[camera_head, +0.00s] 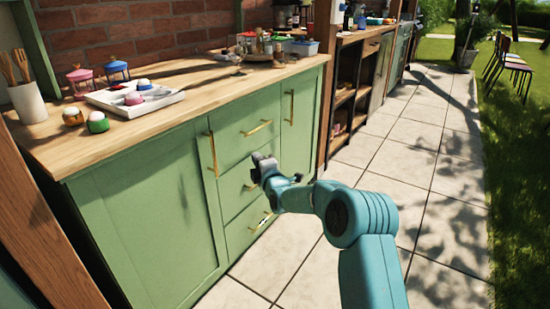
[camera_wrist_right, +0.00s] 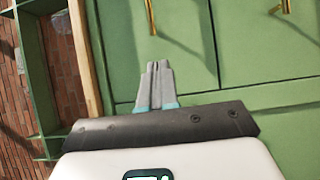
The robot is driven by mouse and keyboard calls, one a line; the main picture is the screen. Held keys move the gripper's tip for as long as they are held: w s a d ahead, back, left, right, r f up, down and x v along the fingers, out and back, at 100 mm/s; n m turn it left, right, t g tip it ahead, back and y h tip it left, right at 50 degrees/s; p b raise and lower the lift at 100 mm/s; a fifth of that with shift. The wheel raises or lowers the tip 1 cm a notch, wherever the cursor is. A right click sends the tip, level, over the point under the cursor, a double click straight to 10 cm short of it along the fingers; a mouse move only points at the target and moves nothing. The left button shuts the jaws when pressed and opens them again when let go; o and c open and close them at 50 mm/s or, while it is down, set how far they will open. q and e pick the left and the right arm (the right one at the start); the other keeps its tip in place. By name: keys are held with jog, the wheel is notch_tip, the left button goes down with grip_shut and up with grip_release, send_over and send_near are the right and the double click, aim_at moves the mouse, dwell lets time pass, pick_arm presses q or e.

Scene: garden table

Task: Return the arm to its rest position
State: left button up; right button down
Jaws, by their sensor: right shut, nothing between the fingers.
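My right arm comes in from the lower right of the head view. Its gripper (camera_head: 264,166) is in front of the green cabinet's drawers, with nothing held. In the right wrist view the two grey fingers of the right gripper (camera_wrist_right: 157,68) are together and empty, with the green cabinet front behind them. Whether the gripper touches the cabinet cannot be told. My left gripper is in neither view.
The green cabinet (camera_head: 140,215) has brass handles and a wooden top (camera_head: 185,75). A white tray (camera_head: 170,100), small pots and a utensil cup (camera_head: 28,103) stand on it. Stone paving (camera_head: 430,140) is open at right; chairs (camera_head: 510,65) stand on grass.

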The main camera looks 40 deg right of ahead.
jog(key=d, duration=0.1)
jog(key=s+d, duration=0.1)
jog(key=d, duration=0.1)
jog(key=s+d, duration=0.1)
jog(key=shift+s+d+f+p, duration=0.1)
jog(key=shift+s+d+p, duration=0.05)
jog(key=shift+d+p, duration=0.2)
jog(key=shift+a, duration=0.1)
